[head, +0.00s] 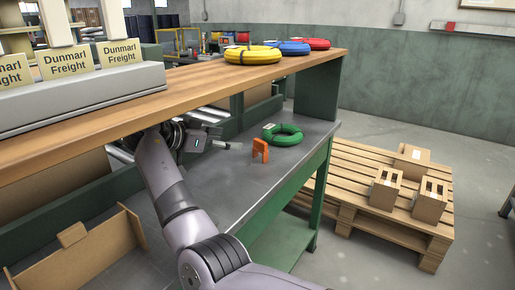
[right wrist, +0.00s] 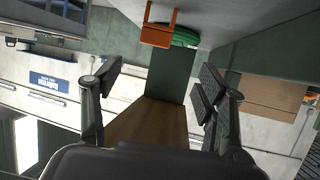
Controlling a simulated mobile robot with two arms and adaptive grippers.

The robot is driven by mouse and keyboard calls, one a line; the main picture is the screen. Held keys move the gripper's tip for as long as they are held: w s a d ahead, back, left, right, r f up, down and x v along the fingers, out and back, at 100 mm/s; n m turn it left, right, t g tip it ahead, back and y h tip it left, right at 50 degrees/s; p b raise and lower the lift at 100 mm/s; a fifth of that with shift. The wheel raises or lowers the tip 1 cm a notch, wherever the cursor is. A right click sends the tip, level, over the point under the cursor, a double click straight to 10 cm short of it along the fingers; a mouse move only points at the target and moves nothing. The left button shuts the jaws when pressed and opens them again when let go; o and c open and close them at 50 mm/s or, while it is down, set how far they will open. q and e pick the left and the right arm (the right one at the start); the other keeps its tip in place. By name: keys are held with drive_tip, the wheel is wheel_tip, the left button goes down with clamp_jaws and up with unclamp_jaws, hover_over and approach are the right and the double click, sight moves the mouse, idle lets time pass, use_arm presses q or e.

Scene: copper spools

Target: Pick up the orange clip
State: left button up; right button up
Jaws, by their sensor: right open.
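The orange clip (head: 260,150) stands upright on the grey lower worktop, just in front of a green coil (head: 283,135). In the right wrist view the clip (right wrist: 156,38) is at the top centre, beyond the fingertips, with the green coil (right wrist: 187,39) partly hidden behind it. My right gripper (head: 232,145) is a short way left of the clip, pointing towards it and not touching it. In the right wrist view its two fingers (right wrist: 160,76) are spread wide with nothing between them. My left gripper is in neither view.
A pallet (head: 350,170) with small cardboard boxes stands right of the worktop. The grey worktop (head: 240,180) in front of the clip is clear.

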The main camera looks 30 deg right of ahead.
sight(258, 143)
drive_tip(key=x, duration=0.8)
drive_tip(key=shift+d+b, duration=0.2)
drive_tip(key=shift+b, duration=0.15)
drive_tip(key=x, duration=0.4)
drive_tip(key=shift+s+d+b, duration=0.3)
drive_tip(key=shift+d+b, duration=0.05)
drive_tip(key=shift+d, duration=0.05)
drive_tip(key=shift+w+d+f, duration=0.15)
drive_tip(key=shift+d+f, duration=0.05)
drive_tip(key=shift+d, duration=0.15)
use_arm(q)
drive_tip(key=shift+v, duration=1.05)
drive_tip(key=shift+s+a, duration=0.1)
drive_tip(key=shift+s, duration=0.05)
use_arm(e)
drive_tip(key=shift+a+r, duration=0.1)
drive_tip(key=shift+c, duration=0.4)
drive_tip(key=c, duration=1)
